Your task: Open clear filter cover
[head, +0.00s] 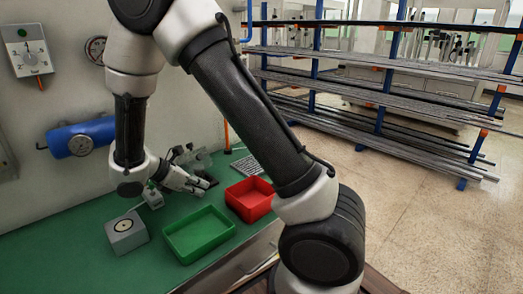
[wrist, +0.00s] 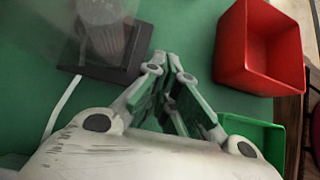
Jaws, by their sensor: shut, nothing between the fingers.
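A see-through cover (wrist: 45,35) shows faintly at the upper left of the wrist view. It overlaps a grey ribbed, rounded part (wrist: 104,28) on a dark base (wrist: 105,66). I cannot tell whether the cover is shut or partly raised. In the head view a grey fixture (head: 196,160) stands behind my gripper, which hides part of it. My gripper (head: 207,184) is low over the green bench. In the wrist view my gripper (wrist: 168,64) has its fingers together and empty, just right of the dark base. I cannot tell whether it touches anything.
A green tray (head: 199,236) and a red bin (head: 250,199) stand to the right on the bench (head: 60,245). A grey block with a round top mark (head: 126,233) stands left of the tray. A blue cylinder (head: 82,138) is mounted on the wall.

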